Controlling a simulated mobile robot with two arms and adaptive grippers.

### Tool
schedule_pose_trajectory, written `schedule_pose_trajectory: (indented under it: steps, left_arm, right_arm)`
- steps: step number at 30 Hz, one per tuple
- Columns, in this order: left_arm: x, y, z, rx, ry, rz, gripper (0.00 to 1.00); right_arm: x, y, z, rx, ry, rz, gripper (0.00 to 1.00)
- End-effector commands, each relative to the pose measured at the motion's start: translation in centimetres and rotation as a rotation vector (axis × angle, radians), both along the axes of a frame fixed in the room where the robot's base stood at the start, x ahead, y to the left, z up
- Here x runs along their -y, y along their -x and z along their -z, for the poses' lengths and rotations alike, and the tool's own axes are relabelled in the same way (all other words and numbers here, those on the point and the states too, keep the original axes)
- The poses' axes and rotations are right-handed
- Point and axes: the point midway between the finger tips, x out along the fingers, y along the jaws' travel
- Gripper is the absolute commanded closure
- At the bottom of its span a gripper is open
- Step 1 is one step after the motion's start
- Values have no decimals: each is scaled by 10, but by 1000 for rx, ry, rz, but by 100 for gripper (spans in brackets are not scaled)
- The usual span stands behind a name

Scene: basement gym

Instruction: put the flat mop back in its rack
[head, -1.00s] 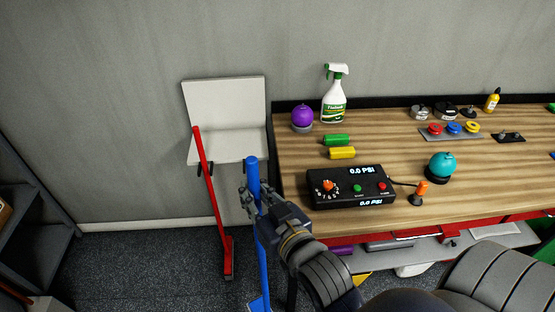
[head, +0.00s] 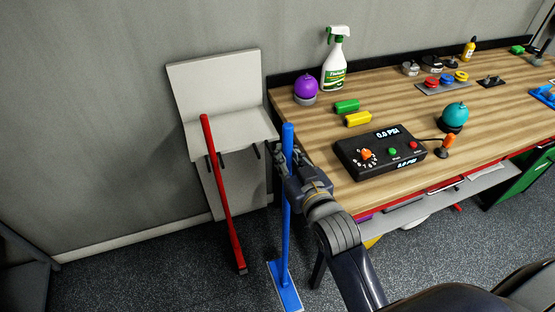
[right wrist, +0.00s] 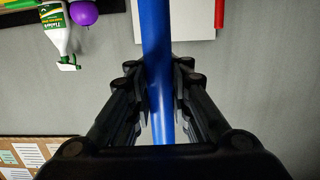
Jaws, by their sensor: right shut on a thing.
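The blue flat mop (head: 286,230) stands roughly upright to the right of the rack, with its flat blue head (head: 284,287) low at the floor. I cannot tell whether the head touches it. My right gripper (head: 288,180) is shut on the upper part of the handle. In the right wrist view, the blue handle (right wrist: 158,50) runs between the two fingers. The pale rack (head: 240,128) is on the wall, with dark hooks under its shelf. A red long-handled tool (head: 217,178) is at the rack's left part. My left gripper is out of view.
The wooden workbench (head: 310,125) is close to the right of the mop. It bears a spray bottle (head: 335,62), a purple ball-like object (head: 305,86) and a black control box (head: 372,152). Grey shelving (head: 25,262) is at the lower left.

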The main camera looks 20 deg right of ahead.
Motion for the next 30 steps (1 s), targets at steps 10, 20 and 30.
schedule_pose_trajectory:
  steps: [10, 20, 30]
  left_arm:
    - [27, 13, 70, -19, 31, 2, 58]
    - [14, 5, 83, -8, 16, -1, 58]
    - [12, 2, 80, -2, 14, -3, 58]
  right_arm:
    - [11, -91, 90, 21, -1, -15, 100]
    - [19, -119, 108, 23, -9, -13, 100]
    - [18, -118, 107, 23, -9, -12, 100]
